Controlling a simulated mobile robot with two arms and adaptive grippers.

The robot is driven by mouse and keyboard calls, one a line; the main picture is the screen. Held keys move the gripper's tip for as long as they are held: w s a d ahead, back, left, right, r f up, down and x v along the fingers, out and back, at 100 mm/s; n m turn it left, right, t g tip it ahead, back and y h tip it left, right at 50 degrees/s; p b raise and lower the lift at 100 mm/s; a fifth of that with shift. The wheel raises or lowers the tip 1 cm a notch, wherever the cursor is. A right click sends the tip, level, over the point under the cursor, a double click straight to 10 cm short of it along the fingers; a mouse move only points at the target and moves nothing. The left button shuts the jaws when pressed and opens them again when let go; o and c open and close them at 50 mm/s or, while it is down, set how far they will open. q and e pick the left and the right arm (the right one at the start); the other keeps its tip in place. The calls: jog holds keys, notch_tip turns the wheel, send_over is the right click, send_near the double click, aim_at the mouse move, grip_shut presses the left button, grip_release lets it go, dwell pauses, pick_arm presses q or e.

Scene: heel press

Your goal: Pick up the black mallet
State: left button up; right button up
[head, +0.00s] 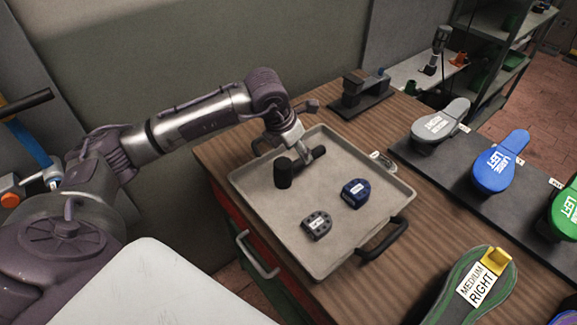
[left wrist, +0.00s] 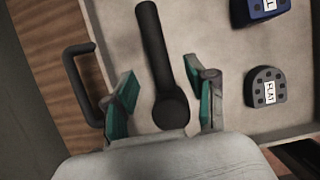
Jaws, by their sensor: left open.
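The black mallet (head: 284,173) lies in the far left part of the light tray (head: 335,255), its handle pointing away to the right. In the left wrist view the mallet (left wrist: 171,108) has its round head near the gripper base and its handle running up the picture. My left gripper (left wrist: 160,80) is open, with one teal-padded finger on each side of the mallet. A gap shows between each finger and the handle. In the head view my left gripper (head: 296,147) reaches down over the mallet and partly hides it. My right gripper is not in view.
A blue heel block (head: 355,193) and a grey heel block (head: 317,225) lie in the tray near the mallet. The tray has dark handles and stands on a wooden table (head: 222,152). Labelled shoe forms stand on a dark board at right. A dark fixture (head: 362,90) stands behind.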

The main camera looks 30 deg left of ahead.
aim_at(301, 162)
pick_arm(q)
jog(key=shift+w+d+f, duration=0.1)
jog(key=shift+w+f, duration=0.2)
jog(key=shift+f, duration=0.35)
jog(key=shift+f+p, duration=0.25)
jog(key=shift+p, duration=0.1)
jog(key=p+x, duration=0.1)
jog(key=x, duration=0.2)
jog(key=shift+f+p, duration=0.3)
jog(key=shift+f, duration=0.05)
jog(key=shift+w+f, duration=0.3)
jog(key=shift+f, duration=0.15)
jog(key=shift+r, duration=0.1)
grip_shut()
